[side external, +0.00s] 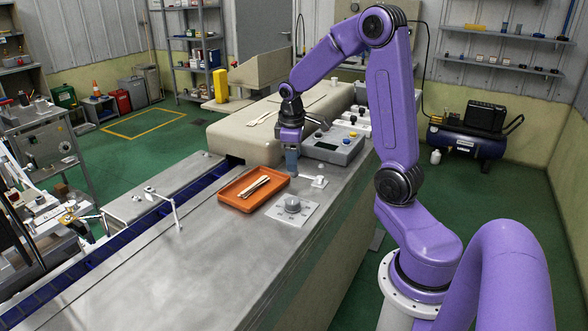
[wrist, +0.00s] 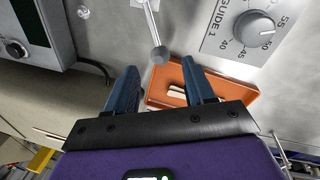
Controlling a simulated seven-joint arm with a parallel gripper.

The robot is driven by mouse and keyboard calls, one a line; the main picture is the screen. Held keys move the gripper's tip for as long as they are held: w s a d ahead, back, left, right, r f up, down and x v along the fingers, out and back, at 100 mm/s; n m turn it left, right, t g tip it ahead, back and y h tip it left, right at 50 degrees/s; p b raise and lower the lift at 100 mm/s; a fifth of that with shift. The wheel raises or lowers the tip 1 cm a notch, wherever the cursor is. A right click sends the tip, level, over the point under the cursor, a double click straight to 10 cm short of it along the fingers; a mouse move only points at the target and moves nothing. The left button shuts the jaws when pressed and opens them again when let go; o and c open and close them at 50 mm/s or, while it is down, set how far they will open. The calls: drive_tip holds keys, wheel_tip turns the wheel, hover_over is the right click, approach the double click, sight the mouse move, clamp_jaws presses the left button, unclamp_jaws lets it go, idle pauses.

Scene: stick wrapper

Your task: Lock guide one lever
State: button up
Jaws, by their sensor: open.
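The guide one lever (wrist: 153,27) is a thin metal rod with a grey ball knob (wrist: 159,55) at its end, in the wrist view beside the plate marked GUIDE 1 (wrist: 222,32). In the side view the small pale lever fitting (side external: 319,182) stands on the steel top, behind the dial plate (side external: 292,208). My gripper (side external: 291,165) points down, just left of the lever fitting. In the wrist view my gripper (wrist: 160,66) is open, with blue fingers on either side of the knob in the picture. Nothing is between the fingers that I can see held; contact with the knob cannot be told.
An orange tray (side external: 246,203) with pale sticks lies left of the dial plate. A grey control box (side external: 333,146) with buttons stands behind my gripper. A thin metal post (side external: 176,212) rises near the blue conveyor. The steel top in front is clear.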

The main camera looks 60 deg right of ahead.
sight(307, 176)
drive_tip(key=shift+w+d+f, duration=0.1)
drive_tip(key=shift+d+f, duration=0.05)
drive_tip(key=shift+f, duration=0.95)
drive_tip(key=shift+d+f, duration=0.15)
drive_tip(key=shift+f, duration=0.95)
clamp_jaws()
